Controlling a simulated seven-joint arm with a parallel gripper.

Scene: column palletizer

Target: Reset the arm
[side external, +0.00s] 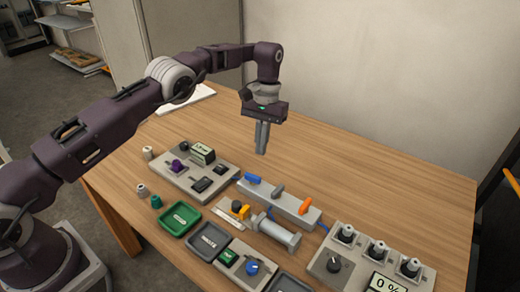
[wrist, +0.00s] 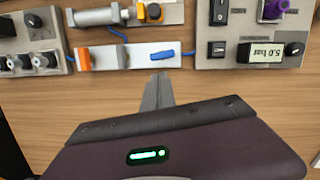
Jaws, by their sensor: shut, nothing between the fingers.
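My gripper (side external: 262,138) hangs pointing down above the back part of the wooden table, with its fingers together and nothing between them. In the wrist view the shut fingertips (wrist: 160,78) show just below a white valve block. My arm reaches in from the left of the side view, bent down at the wrist. The fingers look apart from the table and from all the devices.
The valve block (side external: 297,204) has blue and orange levers. A panel with a purple knob (side external: 179,166) stands left, and a panel showing 0 % (side external: 385,283) stands front right. A green tray (side external: 179,220) lies in front. The table's right rear (side external: 400,185) is clear.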

